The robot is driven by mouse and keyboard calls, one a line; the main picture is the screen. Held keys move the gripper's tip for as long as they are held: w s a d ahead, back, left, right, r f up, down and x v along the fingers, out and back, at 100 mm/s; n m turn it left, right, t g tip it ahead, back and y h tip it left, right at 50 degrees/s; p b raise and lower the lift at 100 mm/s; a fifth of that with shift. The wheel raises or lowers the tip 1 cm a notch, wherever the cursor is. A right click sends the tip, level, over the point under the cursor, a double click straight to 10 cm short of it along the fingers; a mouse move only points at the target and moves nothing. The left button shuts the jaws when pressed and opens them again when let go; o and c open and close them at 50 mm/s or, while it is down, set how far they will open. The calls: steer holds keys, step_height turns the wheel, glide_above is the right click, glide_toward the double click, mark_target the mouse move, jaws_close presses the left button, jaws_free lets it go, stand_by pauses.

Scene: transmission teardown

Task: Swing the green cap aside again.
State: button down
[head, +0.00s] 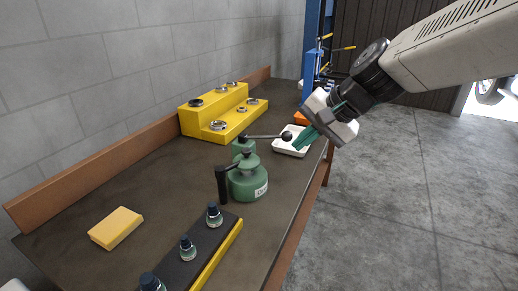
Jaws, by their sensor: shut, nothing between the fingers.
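A squat green round can (248,184) with a pale label stands on the bench near its middle. A green domed cap (249,162) with a small knob shows on top of it, and it looks seated there. A black handle (222,183) stands at its left side. Behind the cap is a green block (242,147), with a thin rod running right to a black ball knob (287,136). My gripper (300,147) has teal fingers, shut and empty, pointing down and left. It appears to the right of the can, over or near the white tray, apart from the cap.
A white tray (279,149) lies behind the can. A yellow stepped stand (188,119) with several metal rings is at the back. A yellow block (116,228) lies at left. A dark rack (211,237) with small bottles stands in front. Bench between them is clear.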

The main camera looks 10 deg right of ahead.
steer(key=shift+m+t, duration=0.4)
steer(key=shift+m, duration=0.5)
steer(key=w, duration=0.4)
steer(key=shift+w+a+f, duration=0.1)
steer(key=shift+w+a, duration=0.1)
steer(key=shift+w, duration=0.05)
glide_above(257, 165)
steer(key=shift+d+f, duration=0.2)
steer(key=shift+f, duration=3.95)
steer(key=shift+a+y, duration=0.1)
steer(key=shift+y, duration=0.2)
